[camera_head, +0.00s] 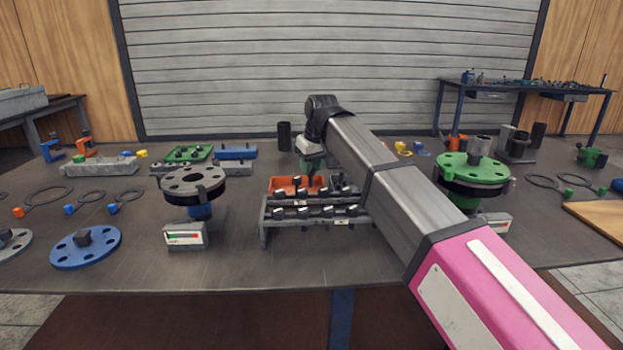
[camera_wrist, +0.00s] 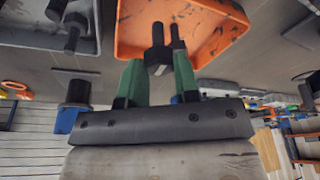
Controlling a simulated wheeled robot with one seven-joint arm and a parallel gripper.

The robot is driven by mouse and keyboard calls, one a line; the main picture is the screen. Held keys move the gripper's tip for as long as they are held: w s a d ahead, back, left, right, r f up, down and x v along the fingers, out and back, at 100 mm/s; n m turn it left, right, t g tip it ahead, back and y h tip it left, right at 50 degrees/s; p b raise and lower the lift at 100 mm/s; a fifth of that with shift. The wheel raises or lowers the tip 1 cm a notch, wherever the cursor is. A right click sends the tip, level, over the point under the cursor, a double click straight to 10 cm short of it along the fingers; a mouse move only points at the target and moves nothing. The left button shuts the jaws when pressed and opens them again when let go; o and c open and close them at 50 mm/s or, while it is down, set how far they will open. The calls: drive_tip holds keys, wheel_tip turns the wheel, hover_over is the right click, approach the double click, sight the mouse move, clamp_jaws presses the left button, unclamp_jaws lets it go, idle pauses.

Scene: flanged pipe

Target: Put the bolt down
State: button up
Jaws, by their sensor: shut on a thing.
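A dark bolt (camera_wrist: 158,56) sits between the green fingers of my gripper (camera_wrist: 157,66) in the wrist view. The gripper is shut on it. An orange tray (camera_wrist: 206,42) lies just beyond the fingertips, and a second dark shank shows beside the held bolt. In the head view my gripper (camera_head: 311,165) is low over the orange tray (camera_head: 284,183), behind the grey bolt rack (camera_head: 301,221). The held bolt is hard to make out there. Whether it touches the tray cannot be told.
The rack holds several dark bolts close to the gripper. A blue flange disc (camera_head: 84,249) lies at the front left. The table's front middle is clear.

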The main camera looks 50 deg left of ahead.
sight(313, 170)
drive_tip(key=shift+f, duration=2)
drive_tip(key=shift+f, duration=0.15)
drive_tip(key=o, duration=1)
drive_tip(key=v, duration=1.2)
